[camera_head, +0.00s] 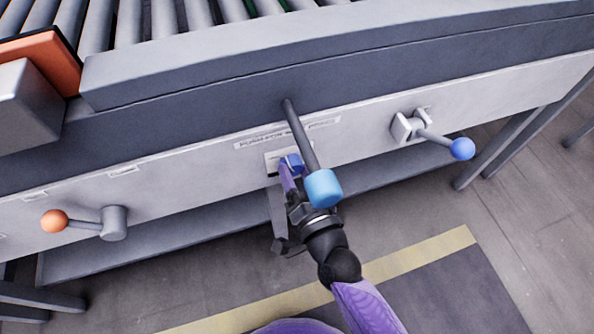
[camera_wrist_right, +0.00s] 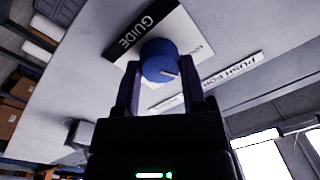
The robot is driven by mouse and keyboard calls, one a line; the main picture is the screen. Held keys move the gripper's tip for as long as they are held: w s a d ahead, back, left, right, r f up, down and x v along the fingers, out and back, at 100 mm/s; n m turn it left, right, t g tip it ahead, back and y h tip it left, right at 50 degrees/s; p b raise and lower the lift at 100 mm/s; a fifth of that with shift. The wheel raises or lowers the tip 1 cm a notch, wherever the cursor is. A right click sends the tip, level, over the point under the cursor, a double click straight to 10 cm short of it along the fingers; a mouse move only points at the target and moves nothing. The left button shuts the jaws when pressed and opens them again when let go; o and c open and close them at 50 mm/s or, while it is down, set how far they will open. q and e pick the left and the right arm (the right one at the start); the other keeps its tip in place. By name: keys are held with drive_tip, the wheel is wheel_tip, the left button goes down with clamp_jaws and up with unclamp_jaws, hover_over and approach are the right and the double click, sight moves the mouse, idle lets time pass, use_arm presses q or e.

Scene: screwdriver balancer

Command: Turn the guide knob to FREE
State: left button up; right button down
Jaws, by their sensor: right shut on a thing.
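The guide knob (camera_wrist_right: 160,58) is a round blue knob on the pale front panel, beside a black plate (camera_wrist_right: 138,32) lettered GUIDE. A short pale mark on the knob's face points to the lower right in the wrist view. In the head view the knob (camera_head: 293,162) shows only partly, behind a hanging handle. My right gripper (camera_wrist_right: 160,88) is shut on the knob, one finger on each side; in the head view it (camera_head: 289,172) reaches up to the panel from below. The writing on the knob's far side is too small to read. My left gripper is not in view.
A grey rod with a light-blue end (camera_head: 323,188) hangs in front of my right gripper. An orange-ball lever (camera_head: 54,221) is at left and a blue-ball lever (camera_head: 462,149) at right. Conveyor rollers (camera_head: 165,20) lie above the panel.

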drive_tip(key=m, duration=0.4)
drive_tip(key=shift+f+m, duration=0.1)
drive_tip(key=shift+m, duration=0.3)
drive_tip(key=m, duration=0.2)
drive_tip(key=shift+m, duration=0.4)
drive_tip(key=m, duration=0.5)
drive_tip(key=shift+a+t+h+b, duration=0.1)
drive_tip(key=shift+t+h+b, duration=0.2)
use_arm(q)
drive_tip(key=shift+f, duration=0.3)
use_arm(e)
drive_tip(key=shift+m, duration=0.6)
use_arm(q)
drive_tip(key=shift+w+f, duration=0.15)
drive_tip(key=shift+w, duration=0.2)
use_arm(e)
drive_tip(key=shift+m, duration=0.3)
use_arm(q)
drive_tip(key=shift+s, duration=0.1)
use_arm(e)
drive_tip(key=shift+c, duration=0.8)
unclamp_jaws()
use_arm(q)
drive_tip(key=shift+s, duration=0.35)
